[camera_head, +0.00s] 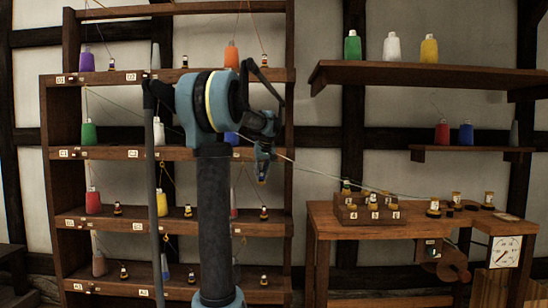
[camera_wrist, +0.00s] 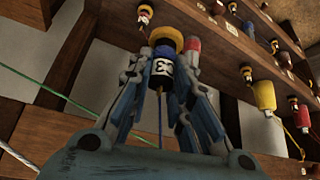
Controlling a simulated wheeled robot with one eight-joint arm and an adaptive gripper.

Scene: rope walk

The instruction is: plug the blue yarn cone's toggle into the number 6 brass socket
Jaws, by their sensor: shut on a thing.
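My gripper (camera_head: 263,172) is raised in front of the shelf rack, left of the bench. In the wrist view its fingers (camera_wrist: 163,75) are shut on a toggle (camera_wrist: 162,68) with a yellow top, a dark blue body and a white label that seems to read 3. A blue strand (camera_wrist: 160,112) runs down from it. Blue yarn cones stand on the small wall shelf (camera_head: 466,134), on the low rack shelf (camera_head: 165,266) and partly hidden behind my arm; I cannot tell which belongs to this toggle. A socket block (camera_head: 365,208) on the bench has numbered front labels, too small to read surely.
The rack (camera_head: 58,153) holds cones and toggles. Thin strands (camera_head: 320,172) cross the air between rack and bench.

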